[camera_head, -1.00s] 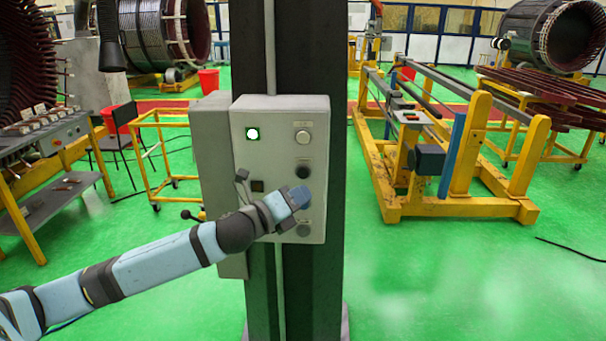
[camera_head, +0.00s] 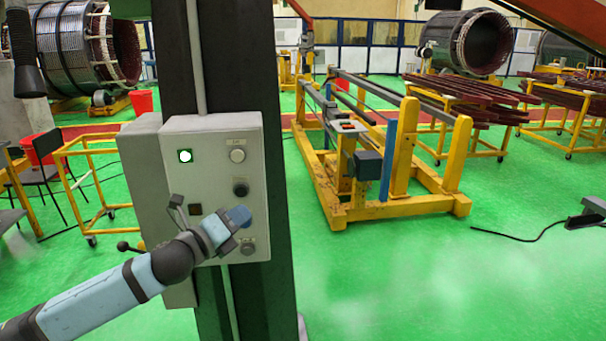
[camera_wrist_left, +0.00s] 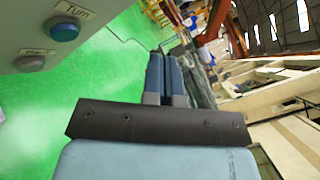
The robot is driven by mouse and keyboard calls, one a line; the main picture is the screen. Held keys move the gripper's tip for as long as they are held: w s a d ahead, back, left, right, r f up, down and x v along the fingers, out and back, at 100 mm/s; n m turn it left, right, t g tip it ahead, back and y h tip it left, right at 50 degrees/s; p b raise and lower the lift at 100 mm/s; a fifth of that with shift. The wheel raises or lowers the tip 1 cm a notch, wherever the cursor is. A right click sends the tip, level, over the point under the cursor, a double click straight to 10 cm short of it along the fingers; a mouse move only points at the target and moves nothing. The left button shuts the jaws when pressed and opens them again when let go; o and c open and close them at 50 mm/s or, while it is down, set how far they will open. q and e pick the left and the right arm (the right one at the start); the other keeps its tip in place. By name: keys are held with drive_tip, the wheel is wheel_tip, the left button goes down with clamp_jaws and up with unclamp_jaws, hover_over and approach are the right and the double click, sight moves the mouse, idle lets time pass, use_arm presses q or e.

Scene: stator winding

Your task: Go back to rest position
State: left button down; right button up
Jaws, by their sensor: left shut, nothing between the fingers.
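My left gripper (camera_head: 226,236) is in front of the lower part of a grey control box (camera_head: 215,145) on a dark column. It is shut and empty. In the left wrist view its two blue fingers (camera_wrist_left: 166,78) lie side by side. My right gripper is not in view.
The dark column (camera_head: 222,60) stands close in front of me. A yellow frame stand (camera_head: 400,205) is behind it to the right, and a yellow cart frame (camera_head: 95,150) is to the left. Green floor (camera_head: 400,290) is clear at the front right.

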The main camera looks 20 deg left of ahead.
use_arm(q)
drive_tip(key=s+d+f+n+g+y+p, duration=0.1)
drive_tip(key=s+d+f+n+g+p, duration=0.2)
drive_tip(key=f+n, duration=0.45)
drive_tip(key=s+d+f+n+p, duration=0.1)
drive_tip(key=s+d+f+n, duration=0.3)
drive_tip(key=f, duration=0.6)
drive_tip(key=s+d+f+n+g+p, duration=0.1)
drive_tip(key=s+d+f+n+g, duration=0.1)
drive_tip(key=s+d+f+n, duration=0.2)
drive_tip(key=s+d+f+n+g+p, duration=0.1)
drive_tip(key=s+d+f+n, duration=0.4)
drive_tip(key=s+f+n, duration=0.5)
drive_tip(key=s+g, duration=0.1)
drive_tip(key=s, duration=0.3)
drive_tip(key=shift+p, duration=0.35)
drive_tip(key=shift+f+n, duration=0.1)
drive_tip(key=shift+n, duration=0.15)
